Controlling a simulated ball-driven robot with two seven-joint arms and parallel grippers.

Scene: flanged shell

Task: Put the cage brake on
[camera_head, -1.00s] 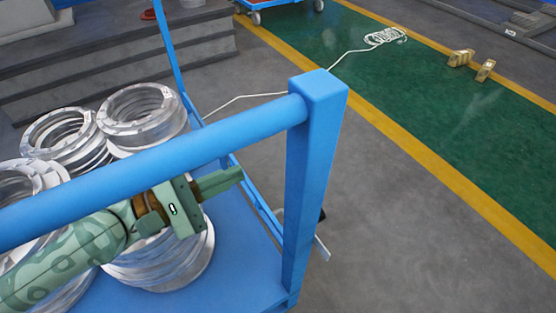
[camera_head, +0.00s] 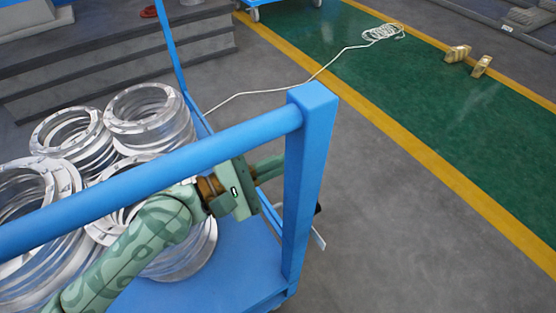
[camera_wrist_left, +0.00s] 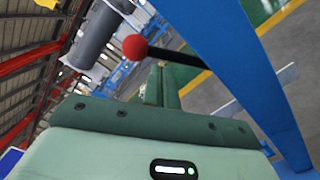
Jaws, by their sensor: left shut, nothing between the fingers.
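The blue cage cart (camera_head: 313,180) has a post and a thick top rail. A black lever (camera_wrist_left: 178,57) with a red ball knob (camera_wrist_left: 135,47) shows in the left wrist view, just beyond my fingertips. Whether it touches them I cannot tell. In the head view the knob is hidden; a small black piece (camera_head: 318,208) and a grey metal plate (camera_head: 318,238) show beside the post. My left gripper (camera_head: 270,167) is shut and empty, reaching under the rail close to the post's left side. Its fingers also show in the left wrist view (camera_wrist_left: 160,85). My right gripper is not in view.
Stacks of silver flanged rings (camera_head: 148,108) stand on the blue cart deck (camera_head: 215,280) around my left arm. The rail and post stand close to the arm. Beyond lie grey floor, a white cord (camera_head: 383,33) and gold blocks (camera_head: 480,66).

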